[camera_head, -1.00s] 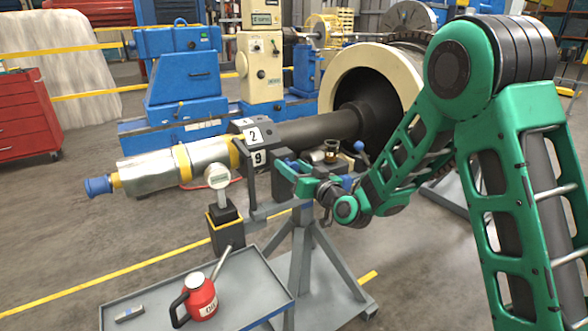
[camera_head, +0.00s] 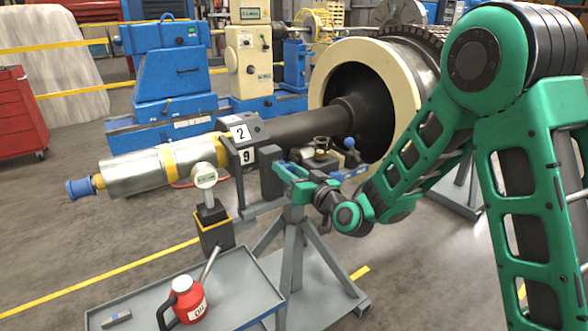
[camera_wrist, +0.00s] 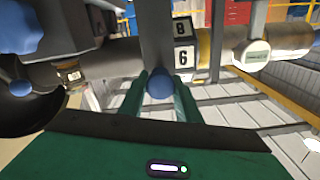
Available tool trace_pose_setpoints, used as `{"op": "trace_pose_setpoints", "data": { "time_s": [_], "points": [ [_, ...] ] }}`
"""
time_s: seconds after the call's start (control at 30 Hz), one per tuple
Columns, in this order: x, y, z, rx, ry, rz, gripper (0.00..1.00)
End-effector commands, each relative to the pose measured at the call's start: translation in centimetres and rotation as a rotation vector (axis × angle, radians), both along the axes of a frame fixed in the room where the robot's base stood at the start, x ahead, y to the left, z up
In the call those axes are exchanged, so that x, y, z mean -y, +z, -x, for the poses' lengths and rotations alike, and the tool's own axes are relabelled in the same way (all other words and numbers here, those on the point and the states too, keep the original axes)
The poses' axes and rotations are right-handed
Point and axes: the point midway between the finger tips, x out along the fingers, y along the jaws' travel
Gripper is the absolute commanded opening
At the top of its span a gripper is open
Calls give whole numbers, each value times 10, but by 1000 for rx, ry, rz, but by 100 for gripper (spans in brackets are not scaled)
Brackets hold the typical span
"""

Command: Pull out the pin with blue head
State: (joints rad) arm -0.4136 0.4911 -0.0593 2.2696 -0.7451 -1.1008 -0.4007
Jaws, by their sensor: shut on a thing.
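The pin's round blue head (camera_wrist: 159,84) sits between the two green fingers of my gripper (camera_wrist: 160,92) in the wrist view. The fingers are closed on it. The pin's shank is hidden behind the head. In the head view my gripper (camera_head: 283,173) is at the grey stand (camera_head: 288,262), beside the dark upright block below the shaft. The pin head cannot be told apart clearly there.
The long shaft (camera_head: 305,127) with numbered block (camera_head: 240,134) lies above the stand. A blue knob (camera_head: 349,143) stands right of my gripper. A dial gauge (camera_head: 204,176) is left. A tray (camera_head: 250,290) holds a red oil can (camera_head: 187,300).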

Motion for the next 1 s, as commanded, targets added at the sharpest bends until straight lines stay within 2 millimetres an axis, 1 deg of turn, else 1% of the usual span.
{"op": "trace_pose_setpoints", "data": {
  "time_s": [0.03, 0.13, 0.17, 0.2, 0.23, 0.47, 0.63, 0.77, 1.0],
  "points": [
    [5, -3, 0, -5, -8, 5, 0],
    [6, -4, 0, -6, -9, 6, 0],
    [6, -4, 0, -7, -9, 7, 35],
    [5, -4, 0, -7, -9, 7, 44],
    [5, -4, 0, -7, -8, 7, 49],
    [0, -3, 2, -4, 0, 5, 49],
    [1, -3, 5, -6, 1, 4, 49],
    [9, -3, 13, -7, 1, 3, 49],
    [27, -5, 35, -11, 0, 4, 49]
  ]
}}
